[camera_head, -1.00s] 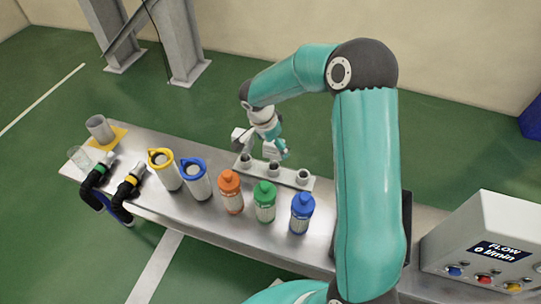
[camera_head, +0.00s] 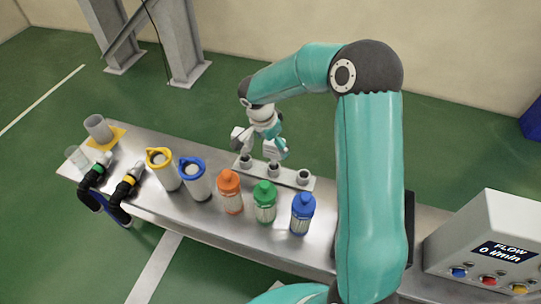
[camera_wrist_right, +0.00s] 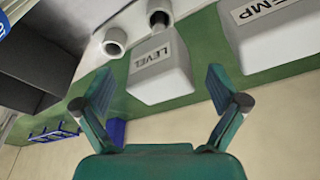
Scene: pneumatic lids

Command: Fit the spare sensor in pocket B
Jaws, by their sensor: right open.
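My right gripper (camera_head: 273,145) is above the middle of the pale pocket rail (camera_head: 288,178). In the wrist view it (camera_wrist_right: 160,85) is open, with its fingers spread on either side of a white block marked LEVEL (camera_wrist_right: 160,72) and apart from it. The block seems to stand on a dark stem in a round pocket (camera_wrist_right: 157,8); the contact is partly cut off. A second white block, marked TEMP (camera_wrist_right: 275,35), is at the right there. An open pocket (camera_wrist_right: 113,40) is at the left; it is the rail's right pocket (camera_head: 303,176) in the head view. Pocket letters are not readable.
Orange (camera_head: 230,192), green (camera_head: 265,203) and blue (camera_head: 302,214) bottles stand in front of the rail. Yellow-lidded (camera_head: 163,170) and blue-lidded (camera_head: 196,180) jugs are left of them. A flow box (camera_head: 485,245) is at the right.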

